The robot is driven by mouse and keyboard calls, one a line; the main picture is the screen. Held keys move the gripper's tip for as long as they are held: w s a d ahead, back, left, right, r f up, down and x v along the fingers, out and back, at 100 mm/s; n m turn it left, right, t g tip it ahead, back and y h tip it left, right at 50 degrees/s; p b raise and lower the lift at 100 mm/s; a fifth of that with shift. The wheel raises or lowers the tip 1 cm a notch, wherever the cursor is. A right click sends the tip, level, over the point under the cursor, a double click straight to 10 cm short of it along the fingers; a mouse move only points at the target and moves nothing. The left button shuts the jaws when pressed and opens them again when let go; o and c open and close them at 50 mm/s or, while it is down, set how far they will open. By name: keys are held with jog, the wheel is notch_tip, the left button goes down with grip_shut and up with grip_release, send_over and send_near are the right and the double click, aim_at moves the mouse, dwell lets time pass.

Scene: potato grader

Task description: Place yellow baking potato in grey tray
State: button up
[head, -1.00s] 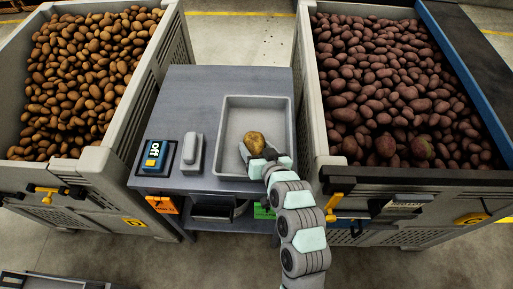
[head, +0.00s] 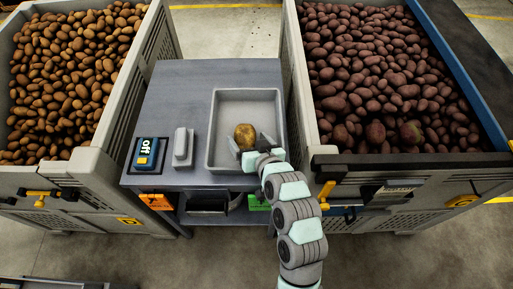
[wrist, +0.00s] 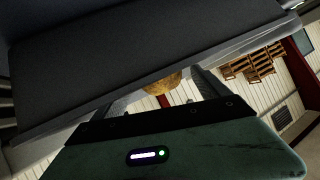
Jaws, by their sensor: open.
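The yellow-brown baking potato (head: 245,134) is inside the grey tray (head: 279,118), towards its front. My gripper (head: 251,147) is open at the front of the tray, with one finger near the potato's lower left and the other to its right. In the wrist view, part of the potato (wrist: 163,85) shows between the spread fingers of my gripper (wrist: 165,92). Its far side is hidden there by a dark grey surface. I cannot tell whether a finger still touches the potato.
The tray stands on a grey table (head: 183,88) beside a grey scale-like block (head: 183,147) and a blue device reading "off" (head: 146,153). A crate of brown potatoes (head: 103,160) is on the left, and a crate of dark red potatoes (head: 303,125) on the right.

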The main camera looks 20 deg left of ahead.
jog(key=p+v, duration=0.1)
jog(key=v, duration=1)
jog(key=shift+p, duration=0.4)
jog(key=shift+s, duration=0.15)
jog(key=shift+d, duration=0.1)
